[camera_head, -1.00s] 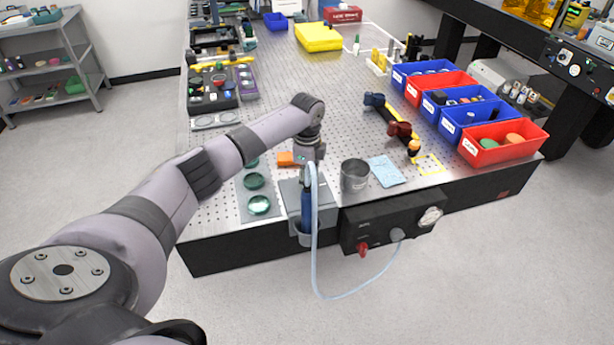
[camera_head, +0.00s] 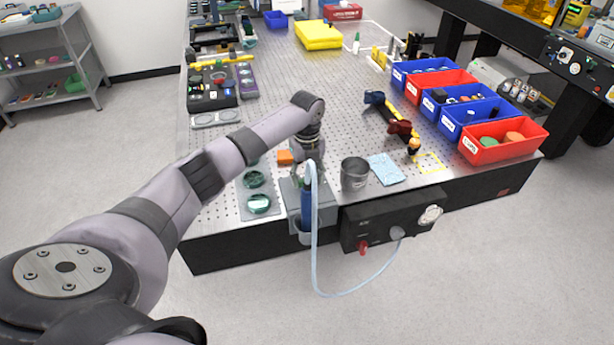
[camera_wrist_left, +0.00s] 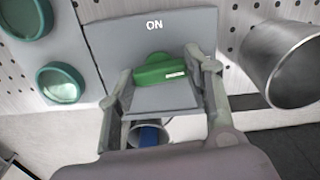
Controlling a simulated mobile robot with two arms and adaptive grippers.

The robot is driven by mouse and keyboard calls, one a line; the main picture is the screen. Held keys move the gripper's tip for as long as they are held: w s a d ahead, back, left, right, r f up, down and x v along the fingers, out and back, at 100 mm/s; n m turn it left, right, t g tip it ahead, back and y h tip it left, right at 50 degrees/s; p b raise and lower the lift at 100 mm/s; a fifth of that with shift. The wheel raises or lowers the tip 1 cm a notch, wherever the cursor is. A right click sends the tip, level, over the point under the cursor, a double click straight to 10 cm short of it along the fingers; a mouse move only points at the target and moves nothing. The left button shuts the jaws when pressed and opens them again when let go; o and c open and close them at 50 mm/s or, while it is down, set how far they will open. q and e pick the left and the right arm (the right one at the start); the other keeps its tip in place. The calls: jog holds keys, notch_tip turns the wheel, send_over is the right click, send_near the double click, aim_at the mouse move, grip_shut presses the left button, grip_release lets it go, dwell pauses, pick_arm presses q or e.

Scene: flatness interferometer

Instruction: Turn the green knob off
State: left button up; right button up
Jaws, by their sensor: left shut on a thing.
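The green knob (camera_wrist_left: 158,70) sits on a grey box (camera_wrist_left: 205,25) marked ON, seen in the left wrist view. The knob's long grip lies roughly crosswise, slightly tilted, below the ON mark. My left gripper (camera_wrist_left: 163,82) has one finger at each end of the knob and is shut on it. In the head view the left gripper (camera_head: 308,167) is low over the grey box (camera_head: 324,208) at the table's front edge, and the knob is hidden there. My right gripper is not in view.
A metal cup (camera_head: 354,174) stands just right of the box. A blue bottle-like object (camera_head: 307,205) with a pale hose (camera_head: 316,250) hangs at the front.

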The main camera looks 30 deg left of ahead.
aim_at(307, 179)
pick_arm(q)
jog(key=shift+m, duration=0.6)
jog(key=o, duration=1.1)
jog(key=shift+o, duration=0.2)
notch_tip(307, 179, up, 12)
dwell(0.4)
